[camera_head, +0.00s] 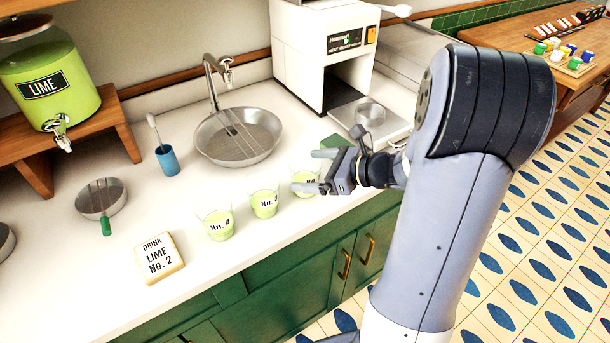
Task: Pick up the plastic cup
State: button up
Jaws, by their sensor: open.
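Three clear plastic cups of pale green drink stand in a row near the counter's front edge. The left cup (218,227) reads "No. 4". The number on the middle cup (264,205) is hard to read. The right cup (304,176) is partly hidden by my gripper (315,171), and its number is not readable. My gripper is open and comes in from the right, its fingers pointing left. One finger overlaps the right cup in the picture; the other is behind it. I cannot tell whether they touch it. A sign (158,257) reads "DRINK LIME No. 2".
A sink (238,138) with a tap, a blue holder (167,161) with a utensil and a strainer (101,199) lie behind and left. A green lime dispenser (48,85) stands at far left, a white machine (325,45) at the back.

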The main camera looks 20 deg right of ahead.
jog(key=shift+x, duration=1.05)
jog(key=c, duration=1)
jog(key=shift+c, duration=0.3)
jog(key=shift+r, duration=0.15)
